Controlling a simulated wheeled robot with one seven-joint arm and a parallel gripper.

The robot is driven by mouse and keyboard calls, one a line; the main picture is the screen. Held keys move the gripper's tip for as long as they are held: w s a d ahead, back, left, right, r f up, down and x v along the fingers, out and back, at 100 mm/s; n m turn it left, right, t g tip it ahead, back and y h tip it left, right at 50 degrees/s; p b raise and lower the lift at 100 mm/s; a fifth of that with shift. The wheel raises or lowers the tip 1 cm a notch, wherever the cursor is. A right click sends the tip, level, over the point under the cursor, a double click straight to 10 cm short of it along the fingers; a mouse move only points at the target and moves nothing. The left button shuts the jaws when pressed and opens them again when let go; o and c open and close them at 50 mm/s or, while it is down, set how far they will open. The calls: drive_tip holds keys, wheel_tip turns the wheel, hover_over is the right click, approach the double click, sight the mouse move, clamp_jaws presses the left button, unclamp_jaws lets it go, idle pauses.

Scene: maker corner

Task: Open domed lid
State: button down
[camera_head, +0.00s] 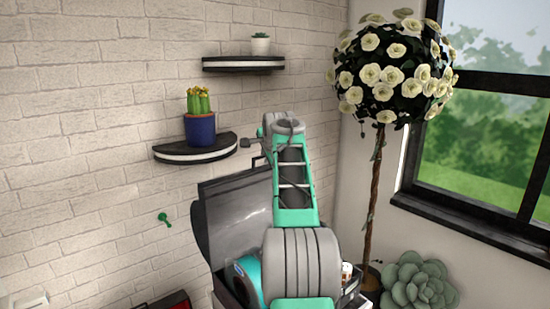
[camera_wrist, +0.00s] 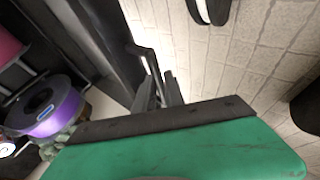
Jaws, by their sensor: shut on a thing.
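The domed lid (camera_head: 236,215) is grey and stands raised, tilted up near the brick wall, above a dark container whose inside shows below it. In the wrist view the lid (camera_wrist: 82,38) is a dark panel at the upper left, with a thin dark handle (camera_wrist: 143,53) at its edge. My gripper (camera_wrist: 168,88) is shut on the handle in the wrist view. The grip is partly hidden by the gripper's own body. In the head view my arm covers the right part of the lid and container, and the fingers cannot be made out.
A purple spool (camera_wrist: 47,110) and a teal-edged spool (camera_head: 243,281) show at the container. Close above the lid is a half-round shelf (camera_head: 196,150) with a potted cactus (camera_head: 199,116). A flowering tree (camera_head: 371,190) and a succulent (camera_head: 418,283) stand at right by the window.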

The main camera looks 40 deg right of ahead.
drive_tip(key=shift+w+f, duration=0.1)
drive_tip(key=shift+f, duration=0.25)
drive_tip(key=c, duration=1.5)
unclamp_jaws()
drive_tip(key=shift+f, duration=0.1)
drive_tip(key=shift+s+a+r+b, duration=0.2)
drive_tip(key=shift+s+b, duration=0.2)
drive_tip(key=shift+s, duration=0.05)
drive_tip(key=v, duration=0.3)
drive_tip(key=b+v, duration=0.1)
drive_tip(key=v, duration=0.3)
drive_tip(key=shift+r+b, duration=0.3)
drive_tip(key=shift+r, duration=0.2)
